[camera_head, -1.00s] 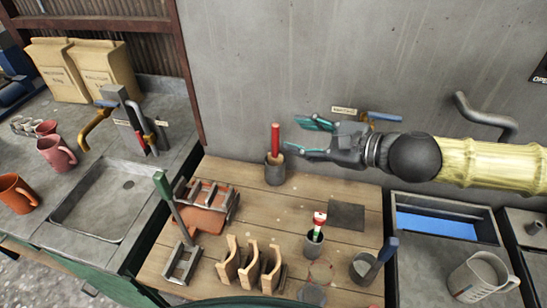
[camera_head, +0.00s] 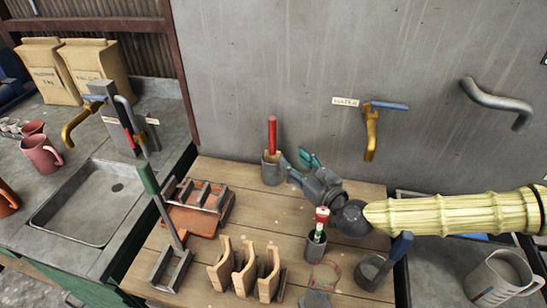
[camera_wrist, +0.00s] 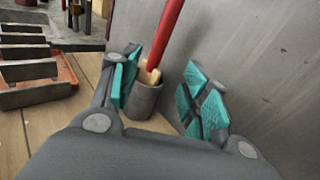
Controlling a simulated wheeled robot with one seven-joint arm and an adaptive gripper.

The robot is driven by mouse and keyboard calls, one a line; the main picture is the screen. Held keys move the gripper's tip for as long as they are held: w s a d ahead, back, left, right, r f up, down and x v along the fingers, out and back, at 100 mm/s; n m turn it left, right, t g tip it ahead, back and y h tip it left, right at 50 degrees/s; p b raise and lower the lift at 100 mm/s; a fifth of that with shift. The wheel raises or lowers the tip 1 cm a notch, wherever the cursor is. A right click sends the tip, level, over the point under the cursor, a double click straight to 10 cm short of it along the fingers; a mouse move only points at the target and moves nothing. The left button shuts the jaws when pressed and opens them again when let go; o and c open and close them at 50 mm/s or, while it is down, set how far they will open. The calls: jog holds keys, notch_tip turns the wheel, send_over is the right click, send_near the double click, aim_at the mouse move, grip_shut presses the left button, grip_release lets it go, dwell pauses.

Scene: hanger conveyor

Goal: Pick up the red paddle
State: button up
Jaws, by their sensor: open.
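The red paddle (camera_head: 272,133) stands upright in a grey cup (camera_head: 273,171) at the back of the wooden table, close to the wall. Its red handle sticks up out of the cup, and its lower end is hidden inside. My gripper (camera_head: 296,160) is open, just right of the cup, with its teal fingers pointing towards it. In the wrist view the red handle (camera_wrist: 166,35) and the cup (camera_wrist: 144,100) show between the spread fingers (camera_wrist: 160,92), which look apart from the paddle.
A second grey cup with a red-and-white-topped item (camera_head: 321,216) stands below my gripper. Wooden holders (camera_head: 244,268), an orange rack (camera_head: 194,219) and a green-handled tool (camera_head: 148,178) stand at the front left. A brass tap (camera_head: 371,135) sticks out of the wall.

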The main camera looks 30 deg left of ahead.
aim_at(275, 147)
jog(key=shift+m, duration=0.4)
jog(key=shift+f+p+x, duration=0.15)
jog(key=shift+p+x, duration=0.25)
jog(key=shift+x, duration=1.1)
jog(key=shift+f+p+x, duration=0.15)
jog(key=shift+p+x, duration=0.2)
jog(key=shift+x, duration=1.1)
jog(key=shift+a+r+y+p, duration=0.1)
jog(key=shift+a+y+p, duration=0.2)
jog(key=shift+a+p, duration=0.25)
jog(key=shift+f+p+x, duration=0.1)
jog(key=shift+p+x, duration=0.4)
jog(key=shift+x, duration=0.55)
jog(key=shift+f+p+x, duration=0.15)
jog(key=shift+p+x, duration=0.3)
jog(key=shift+x, duration=0.6)
jog(key=shift+w, duration=0.15)
grip_shut()
